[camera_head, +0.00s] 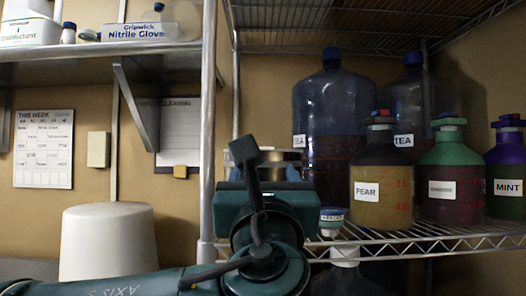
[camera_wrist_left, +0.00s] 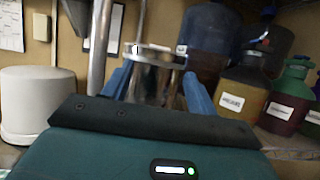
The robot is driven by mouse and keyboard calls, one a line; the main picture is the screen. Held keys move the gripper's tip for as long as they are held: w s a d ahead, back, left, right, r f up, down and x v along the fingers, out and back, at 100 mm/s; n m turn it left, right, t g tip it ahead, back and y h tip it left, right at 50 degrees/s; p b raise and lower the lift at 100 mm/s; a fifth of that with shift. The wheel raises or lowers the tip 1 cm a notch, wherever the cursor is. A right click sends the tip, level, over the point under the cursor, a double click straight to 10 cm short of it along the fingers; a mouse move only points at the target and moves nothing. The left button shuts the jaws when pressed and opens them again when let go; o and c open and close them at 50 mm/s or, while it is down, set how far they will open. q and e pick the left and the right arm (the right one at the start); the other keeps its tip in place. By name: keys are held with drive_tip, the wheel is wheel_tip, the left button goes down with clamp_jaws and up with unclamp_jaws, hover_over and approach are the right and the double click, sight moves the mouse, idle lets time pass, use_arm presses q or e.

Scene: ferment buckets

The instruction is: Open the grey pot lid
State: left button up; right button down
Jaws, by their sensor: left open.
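A shiny grey metal pot (camera_wrist_left: 152,78) with a flat lid (camera_wrist_left: 155,50) on top stands in front of my left gripper (camera_wrist_left: 157,92) in the left wrist view. The blue fingers are spread apart, one on each side of the pot. I cannot tell whether they touch it. In the head view my left gripper (camera_head: 262,175) is seen from behind and covers most of the pot; part of the pot's lid rim (camera_head: 290,155) shows beyond it. The lid appears to be on the pot. My right gripper is not in view.
To the right on the wire shelf (camera_head: 400,243) stand a PEAR bottle (camera_head: 380,190), a green-capped bottle (camera_head: 447,187) and a purple MINT bottle (camera_head: 506,187). A large blue carboy (camera_head: 330,105) stands behind. A small cup (camera_head: 331,222) sits close right of my gripper. A metal post (camera_head: 208,120) rises at left.

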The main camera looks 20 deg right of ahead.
sight(263, 149)
use_arm(q)
drive_tip(key=p+x, duration=0.3)
drive_tip(key=x, duration=0.7)
drive_tip(key=shift+w+d, duration=0.1)
drive_tip(key=shift+w, duration=0.2)
drive_tip(key=shift+c, duration=0.6)
clamp_jaws()
